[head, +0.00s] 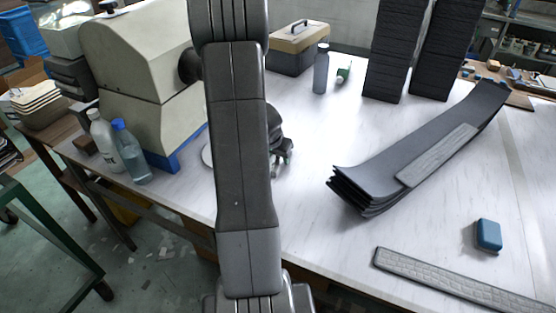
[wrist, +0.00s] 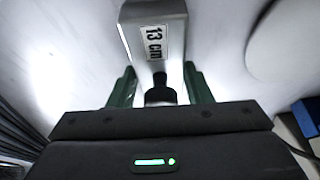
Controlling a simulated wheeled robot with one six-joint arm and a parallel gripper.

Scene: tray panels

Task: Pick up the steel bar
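The steel bar (wrist: 135,15) is a grey metal block with a white label reading "13 cm", in the wrist view just ahead of my gripper (wrist: 159,70). The two green fingers are apart, one on each side of a short black knob-like part (wrist: 160,92); I cannot tell whether it belongs to the bar. The fingertips reach close to the bar's near end, and no finger visibly presses on it. In the head view my gripper (head: 284,154) shows partly at the right of my arm, low over the white table. My arm hides the bar there.
A white disc (wrist: 285,42) lies right of the bar. The beige machine (head: 150,85) and two bottles (head: 130,150) stand left. Stacked dark curved panels (head: 370,185), a grey strip (head: 450,280) and a blue block (head: 488,235) lie right. A toolbox (head: 297,50) stands behind.

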